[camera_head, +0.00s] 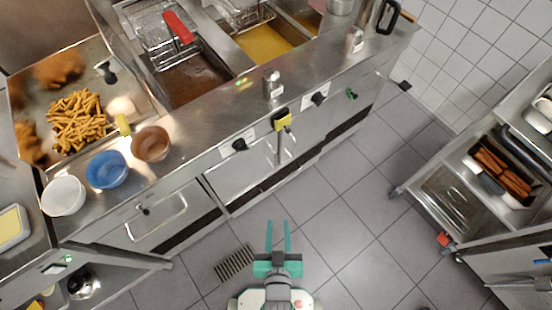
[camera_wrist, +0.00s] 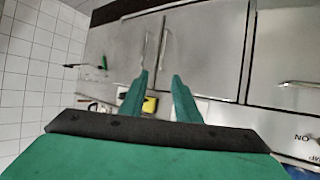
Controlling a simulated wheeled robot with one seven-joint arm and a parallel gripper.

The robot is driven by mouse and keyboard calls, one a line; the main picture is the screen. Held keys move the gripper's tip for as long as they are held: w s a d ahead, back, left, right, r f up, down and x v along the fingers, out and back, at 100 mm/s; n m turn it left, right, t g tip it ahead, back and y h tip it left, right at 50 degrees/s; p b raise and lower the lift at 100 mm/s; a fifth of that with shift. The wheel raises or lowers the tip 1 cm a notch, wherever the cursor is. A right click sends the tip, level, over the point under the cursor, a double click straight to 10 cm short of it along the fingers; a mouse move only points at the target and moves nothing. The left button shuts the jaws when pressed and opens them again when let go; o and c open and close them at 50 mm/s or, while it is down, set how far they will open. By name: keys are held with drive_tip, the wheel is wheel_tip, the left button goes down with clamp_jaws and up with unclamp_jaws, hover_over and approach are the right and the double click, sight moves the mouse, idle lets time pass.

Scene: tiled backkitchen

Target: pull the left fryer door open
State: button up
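The left fryer door (camera_head: 240,180) is a flat steel panel under the counter and appears shut. Its upright bar handle is near its right edge, close to the right door (camera_head: 322,130). The wrist view shows the fronts turned over: the left door (camera_wrist: 207,50) is right of the seam, with a curved handle (camera_wrist: 166,45) near its edge. My gripper (camera_head: 278,228) is over the floor in front of the doors, apart from them. Its green fingers (camera_wrist: 158,88) are spread with nothing between them.
A yellow object (camera_head: 282,121) is on the fryer front above the doors. A steel trolley (camera_head: 452,205) stands at right. The tiled floor (camera_head: 345,225) between is clear.

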drive_tip(key=w+f+g, duration=0.2)
drive_tip(key=w+f, duration=0.3)
drive_tip(key=w, duration=0.2)
drive_tip(key=g, duration=0.6)
approach(275, 160)
drive_tip(key=f, duration=0.1)
drive_tip(key=x, duration=1.1)
drive_tip(key=shift+w, duration=0.1)
drive_tip(key=shift+d, duration=0.1)
drive_tip(key=shift+c, duration=0.5)
clamp_jaws()
